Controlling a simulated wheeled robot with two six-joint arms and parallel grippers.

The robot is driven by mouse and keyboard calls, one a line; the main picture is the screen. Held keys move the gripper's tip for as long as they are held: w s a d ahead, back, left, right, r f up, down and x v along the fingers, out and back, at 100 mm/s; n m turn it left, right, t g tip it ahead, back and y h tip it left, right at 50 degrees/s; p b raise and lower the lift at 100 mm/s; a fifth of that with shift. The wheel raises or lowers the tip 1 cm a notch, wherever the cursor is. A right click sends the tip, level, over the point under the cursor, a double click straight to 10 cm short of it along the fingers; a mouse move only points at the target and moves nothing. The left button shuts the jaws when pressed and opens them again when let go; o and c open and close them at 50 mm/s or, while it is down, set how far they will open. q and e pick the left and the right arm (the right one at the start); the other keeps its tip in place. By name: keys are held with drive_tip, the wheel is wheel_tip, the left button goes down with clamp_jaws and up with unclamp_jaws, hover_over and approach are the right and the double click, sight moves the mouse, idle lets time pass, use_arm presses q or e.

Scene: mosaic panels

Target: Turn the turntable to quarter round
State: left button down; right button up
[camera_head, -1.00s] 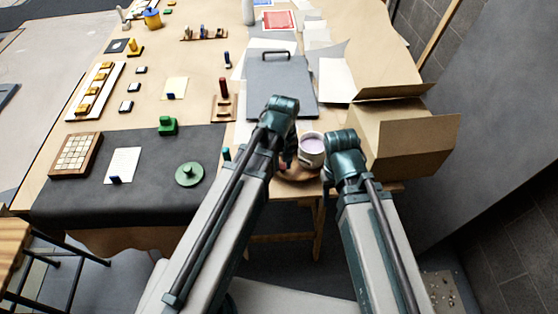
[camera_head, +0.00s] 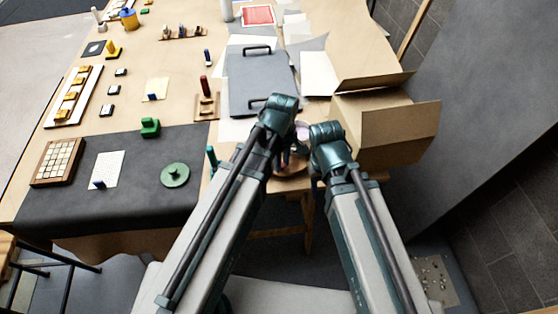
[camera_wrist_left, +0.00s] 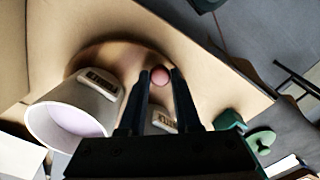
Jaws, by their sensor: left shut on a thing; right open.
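The turntable is a round brown wooden disc (camera_head: 291,171) low between my two arms, at the table's front edge. It also shows in the left wrist view (camera_wrist_left: 125,50). A white mug (camera_wrist_left: 75,115) with a pale lilac inside stands at the turntable; in the head view (camera_head: 302,129) my grippers partly hide it. My left gripper (camera_wrist_left: 160,88) is shut on a small reddish round knob (camera_wrist_left: 160,74) at the turntable. It also shows in the head view (camera_head: 289,152). My right gripper (camera_head: 325,165) is open just right of the turntable, its fingers mostly hidden.
An open cardboard box (camera_head: 385,128) stands close to the right of my right gripper. A grey board with handles (camera_head: 262,80) lies behind the turntable. A green round piece with a knob (camera_head: 175,174) lies on the dark mat (camera_head: 120,215) at left.

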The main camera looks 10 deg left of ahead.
use_arm(q)
drive_tip(key=shift+w+d+n, duration=0.1)
drive_tip(key=shift+d+n, duration=0.45)
drive_tip(key=shift+n, duration=0.15)
use_arm(e)
drive_tip(key=shift+d, duration=0.25)
use_arm(q)
drive_tip(key=shift+d, duration=0.1)
use_arm(e)
drive_tip(key=shift+d, duration=0.1)
use_arm(q)
drive_tip(key=c, duration=0.6)
unclamp_jaws()
use_arm(e)
drive_tip(key=shift+w, duration=0.1)
use_arm(q)
drive_tip(key=shift+r, duration=0.15)
use_arm(e)
drive_tip(key=shift+r, duration=0.15)
use_arm(q)
wheel_tip(320, 180, up, 14)
drive_tip(key=p, duration=1.3)
drive_tip(key=shift+f+p, duration=0.25)
drive_tip(key=shift+p, duration=0.15)
use_arm(e)
wheel_tip(320, 180, up, 14)
drive_tip(key=shift+f, duration=0.25)
